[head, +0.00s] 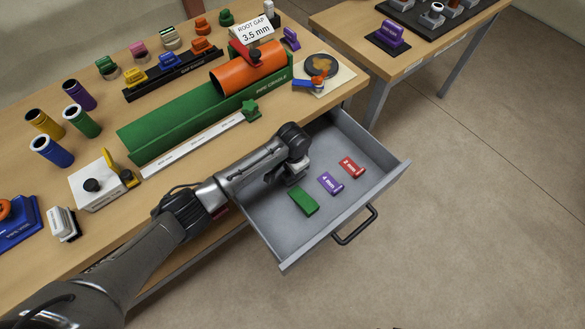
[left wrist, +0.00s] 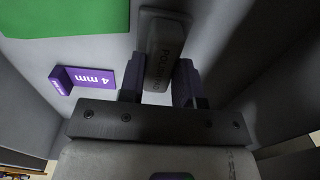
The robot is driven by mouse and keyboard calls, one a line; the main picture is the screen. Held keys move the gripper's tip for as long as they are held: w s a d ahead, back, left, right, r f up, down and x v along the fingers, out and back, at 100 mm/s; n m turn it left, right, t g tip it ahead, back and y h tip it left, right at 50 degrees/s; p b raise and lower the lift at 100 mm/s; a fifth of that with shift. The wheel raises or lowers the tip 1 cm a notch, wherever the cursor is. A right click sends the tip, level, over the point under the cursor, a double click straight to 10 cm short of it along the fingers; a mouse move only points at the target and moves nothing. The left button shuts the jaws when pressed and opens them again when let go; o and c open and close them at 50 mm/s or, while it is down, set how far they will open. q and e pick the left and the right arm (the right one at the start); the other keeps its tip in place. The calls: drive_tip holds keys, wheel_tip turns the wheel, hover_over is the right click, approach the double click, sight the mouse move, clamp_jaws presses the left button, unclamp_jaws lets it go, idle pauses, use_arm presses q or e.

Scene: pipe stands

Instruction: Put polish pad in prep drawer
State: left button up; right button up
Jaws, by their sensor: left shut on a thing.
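The grey polish pad (left wrist: 163,58) is between the two fingers of my left gripper (left wrist: 159,82), which is shut on it. In the head view my left gripper (head: 293,178) reaches down into the open grey drawer (head: 322,238), at its rear part. The pad is mostly hidden there by the gripper. In the left wrist view the pad is close to the drawer's grey surface; I cannot tell whether it touches. My right gripper is not in view.
The drawer holds a green block (head: 303,202), a purple 4 mm piece (head: 330,183) and a red 2 mm piece (head: 351,167). The workbench (head: 215,128) carries a green pipe cradle (head: 185,120) with an orange pipe (head: 245,72).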

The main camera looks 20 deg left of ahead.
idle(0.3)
use_arm(q)
drive_tip(key=o, duration=1)
drive_tip(key=shift+f, duration=0.1)
drive_tip(key=shift+d+r+p, duration=0.1)
drive_tip(key=shift+r+p, duration=1.7)
drive_tip(key=shift+r, duration=4.4)
